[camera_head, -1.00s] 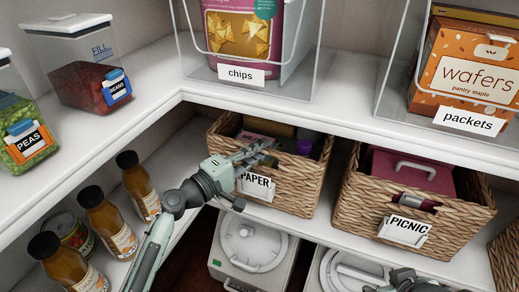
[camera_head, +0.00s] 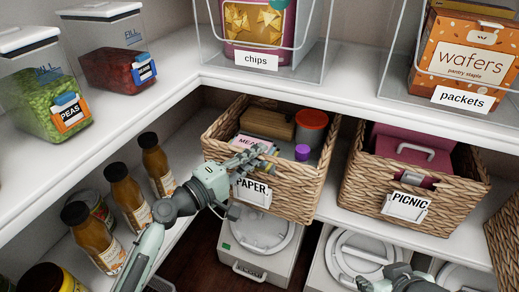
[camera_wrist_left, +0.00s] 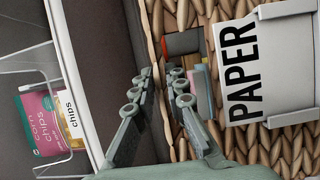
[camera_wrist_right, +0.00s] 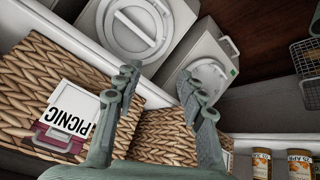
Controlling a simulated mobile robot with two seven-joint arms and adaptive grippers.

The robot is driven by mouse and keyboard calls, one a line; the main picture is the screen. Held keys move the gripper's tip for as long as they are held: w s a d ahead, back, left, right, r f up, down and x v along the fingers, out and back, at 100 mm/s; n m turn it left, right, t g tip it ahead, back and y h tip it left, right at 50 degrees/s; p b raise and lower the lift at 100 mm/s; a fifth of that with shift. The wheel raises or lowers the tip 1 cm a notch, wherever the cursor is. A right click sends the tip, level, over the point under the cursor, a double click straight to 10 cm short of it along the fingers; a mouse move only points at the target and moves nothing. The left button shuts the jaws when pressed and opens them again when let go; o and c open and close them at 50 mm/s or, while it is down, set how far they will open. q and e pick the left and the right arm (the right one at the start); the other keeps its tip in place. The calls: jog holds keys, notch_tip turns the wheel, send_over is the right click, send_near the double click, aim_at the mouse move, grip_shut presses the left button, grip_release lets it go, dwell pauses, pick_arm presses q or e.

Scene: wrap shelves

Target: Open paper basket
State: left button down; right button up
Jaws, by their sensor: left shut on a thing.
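The woven paper basket (camera_head: 295,203) is on the lower shelf, jutting out past its front edge, with a white PAPER label (camera_head: 252,191) on its front. Inside are a brown box (camera_head: 268,123), a red-topped tub (camera_head: 311,121), a purple cap (camera_head: 302,152) and a pink item. My left gripper (camera_head: 252,160) is shut on the basket's front rim, above the label. In the left wrist view, the fingers (camera_wrist_left: 167,80) straddle the wicker rim beside the label. My right gripper (camera_wrist_right: 160,75) is open and empty, low in front of the picnic basket (camera_head: 365,195).
Brown bottles (camera_head: 126,193) stand on the left lower shelf. White lidded bins (camera_head: 258,245) stand below. The upper shelf (camera_head: 300,90) overhangs the basket's back, with the chips bin (camera_head: 257,60) and packets bin (camera_head: 461,97) on it.

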pick_arm(q)
jog(key=s, duration=0.1)
jog(key=s+a, duration=0.1)
jog(key=s, duration=0.1)
jog(key=shift+a, duration=0.15)
jog(key=s+a+b, duration=0.1)
jog(key=s+a, duration=0.1)
jog(key=s, duration=0.3)
jog(key=shift+s+a, duration=0.2)
jog(key=shift+s, duration=0.2)
pick_arm(e)
jog(key=shift+w+a+r+t+y, duration=0.25)
jog(key=shift+w+a+r+t, duration=0.15)
jog(key=shift+w+a, duration=0.2)
jog(key=shift+w+a+r+t+y, duration=0.2)
jog(key=shift+w+a+r+t, duration=0.2)
jog(key=shift+w+a, duration=0.25)
jog(key=shift+w+a+r+t+y, duration=0.25)
jog(key=shift+w+a+r+t, duration=0.15)
jog(key=shift+w+a, duration=0.2)
pick_arm(q)
jog(key=c, duration=1.5)
grip_release()
jog(key=shift+c, duration=0.2)
jog(key=v, duration=1.2)
